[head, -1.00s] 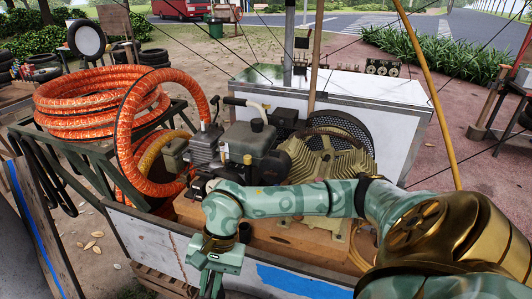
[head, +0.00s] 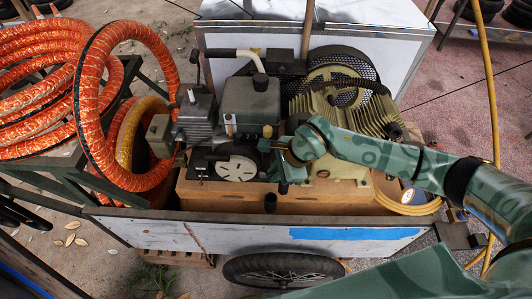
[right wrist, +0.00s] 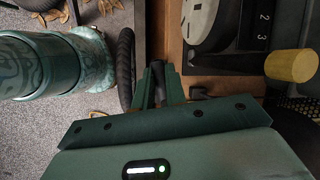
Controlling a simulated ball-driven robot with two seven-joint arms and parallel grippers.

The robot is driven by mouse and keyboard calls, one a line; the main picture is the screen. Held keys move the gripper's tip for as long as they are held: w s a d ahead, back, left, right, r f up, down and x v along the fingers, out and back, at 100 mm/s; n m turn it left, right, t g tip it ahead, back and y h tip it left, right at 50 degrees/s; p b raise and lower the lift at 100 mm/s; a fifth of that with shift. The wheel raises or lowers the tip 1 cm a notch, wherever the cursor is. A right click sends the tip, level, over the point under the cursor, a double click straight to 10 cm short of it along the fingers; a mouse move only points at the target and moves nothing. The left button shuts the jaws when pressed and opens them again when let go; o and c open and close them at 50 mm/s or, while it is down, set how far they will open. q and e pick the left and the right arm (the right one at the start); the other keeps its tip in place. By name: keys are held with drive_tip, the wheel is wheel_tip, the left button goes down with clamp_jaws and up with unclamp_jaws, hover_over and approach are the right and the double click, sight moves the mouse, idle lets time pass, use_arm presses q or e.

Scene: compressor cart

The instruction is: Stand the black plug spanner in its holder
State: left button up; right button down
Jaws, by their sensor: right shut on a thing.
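My right gripper (head: 280,163) is above the wooden deck, just in front of the engine. It is shut on the black plug spanner (head: 283,187), whose dark lower end hangs below the fingers. In the right wrist view the fingers (right wrist: 166,88) close around a dark upright piece, the spanner (right wrist: 158,70). A short black tube (head: 270,203), which looks like the holder, stands at the deck's front edge, slightly left of and below the spanner in the picture. The spanner appears apart from it. The spanner's upper part is hidden by the gripper. My left gripper is not in view.
The engine with its grey-green tank (head: 250,100) and the ribbed compressor (head: 345,120) stand close behind the gripper. The white front board (head: 250,234) of the cart runs in front. Orange hose (head: 90,90) fills the left. A yellow coil (head: 408,206) lies at right.

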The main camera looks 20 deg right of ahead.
use_arm(q)
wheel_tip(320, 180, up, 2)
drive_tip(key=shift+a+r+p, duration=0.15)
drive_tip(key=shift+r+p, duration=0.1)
drive_tip(key=shift+p, duration=0.5)
use_arm(e)
drive_tip(key=a+m, duration=0.1)
drive_tip(key=w+a, duration=0.1)
drive_tip(key=w+a+m+t, duration=0.1)
drive_tip(key=shift+w+r+m, duration=0.25)
drive_tip(key=shift+m, duration=0.05)
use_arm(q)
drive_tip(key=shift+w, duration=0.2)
use_arm(e)
drive_tip(key=shift+a, duration=0.1)
use_arm(q)
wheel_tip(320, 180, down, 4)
drive_tip(key=b, duration=0.4)
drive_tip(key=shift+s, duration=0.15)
use_arm(e)
wheel_tip(320, 180, down, 6)
drive_tip(key=shift+r, duration=0.1)
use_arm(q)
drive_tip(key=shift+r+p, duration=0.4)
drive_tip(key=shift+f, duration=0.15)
